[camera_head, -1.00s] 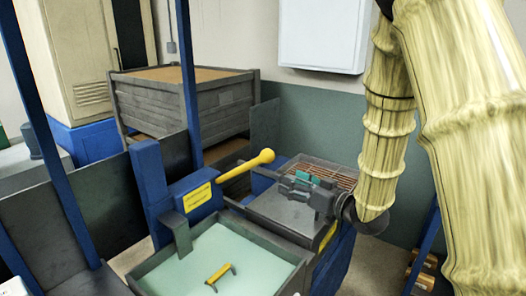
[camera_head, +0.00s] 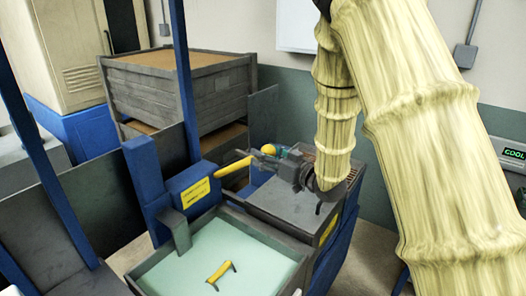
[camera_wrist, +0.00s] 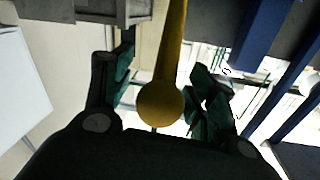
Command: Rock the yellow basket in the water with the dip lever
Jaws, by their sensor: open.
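The yellow dip lever (camera_head: 233,167) sticks up and to the right from a blue post with a yellow label. My gripper (camera_head: 257,158) is at the lever's knob end and partly hides it in the head view. In the wrist view the lever's round knob (camera_wrist: 160,104) lies between the two open fingers of my gripper (camera_wrist: 160,88), with a gap on each side. The yellow basket's handle (camera_head: 219,271) shows in the pale green water of the tank (camera_head: 160,270); the rest of the basket cannot be made out.
A grey table (camera_head: 272,205) with a grate stands under my forearm, right of the lever. A grey crate (camera_head: 180,88) with brown contents stands behind. A blue upright (camera_head: 186,80) rises just behind the lever post.

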